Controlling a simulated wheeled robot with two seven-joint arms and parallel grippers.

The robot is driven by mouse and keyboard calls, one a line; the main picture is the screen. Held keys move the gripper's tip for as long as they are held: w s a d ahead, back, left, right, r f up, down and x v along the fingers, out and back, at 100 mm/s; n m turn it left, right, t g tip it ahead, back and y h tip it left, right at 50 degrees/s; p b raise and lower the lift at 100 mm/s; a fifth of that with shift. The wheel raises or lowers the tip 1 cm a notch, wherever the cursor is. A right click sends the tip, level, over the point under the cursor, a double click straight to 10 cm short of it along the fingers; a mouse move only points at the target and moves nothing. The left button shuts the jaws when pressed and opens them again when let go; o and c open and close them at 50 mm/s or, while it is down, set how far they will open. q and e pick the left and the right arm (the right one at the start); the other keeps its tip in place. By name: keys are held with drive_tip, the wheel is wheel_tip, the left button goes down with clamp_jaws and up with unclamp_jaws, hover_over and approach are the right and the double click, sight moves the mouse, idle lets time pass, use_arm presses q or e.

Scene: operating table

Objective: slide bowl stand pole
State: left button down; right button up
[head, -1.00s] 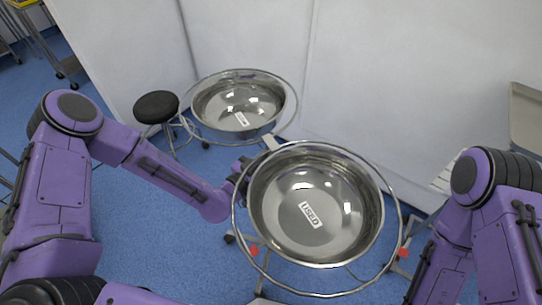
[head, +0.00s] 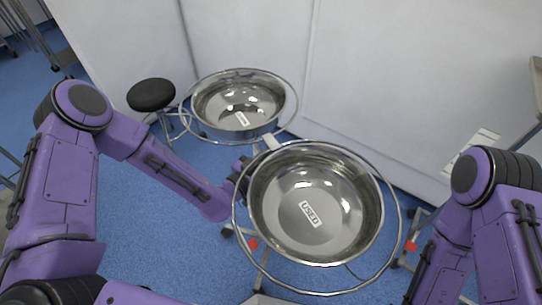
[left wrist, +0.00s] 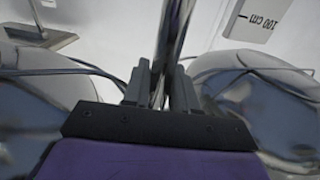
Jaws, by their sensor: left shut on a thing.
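The bowl stand holds two shiny steel bowls in wire rings. The near bowl (head: 312,205), labelled USED, is in the middle of the head view, and the far bowl (head: 238,105) is behind it to the left. The stand's metal pole (left wrist: 174,35) runs between my left fingers in the left wrist view. My left gripper (left wrist: 160,88) is shut on this pole, between the two bowls. In the head view, the near bowl and its ring partly hide the left gripper. My right arm comes in at the right, but its gripper is out of sight.
A black round stool (head: 151,95) stands left of the far bowl. A pale wall (head: 400,70) runs behind the stand. Red-marked floor supports (head: 411,247) show at the lower right. Blue floor (head: 160,225) is open at the left.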

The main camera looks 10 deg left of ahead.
use_arm(q)
drive_tip(key=c, duration=1)
unclamp_jaws()
drive_tip(key=shift+s+f, duration=0.1)
drive_tip(key=shift+f, duration=0.25)
drive_tip(key=shift+c, duration=0.2)
drive_tip(key=shift+r, duration=0.1)
drive_tip(key=b+v, duration=0.1)
drive_tip(key=v, duration=0.9)
drive_tip(key=shift+s+a, duration=0.1)
drive_tip(key=shift+s, duration=0.05)
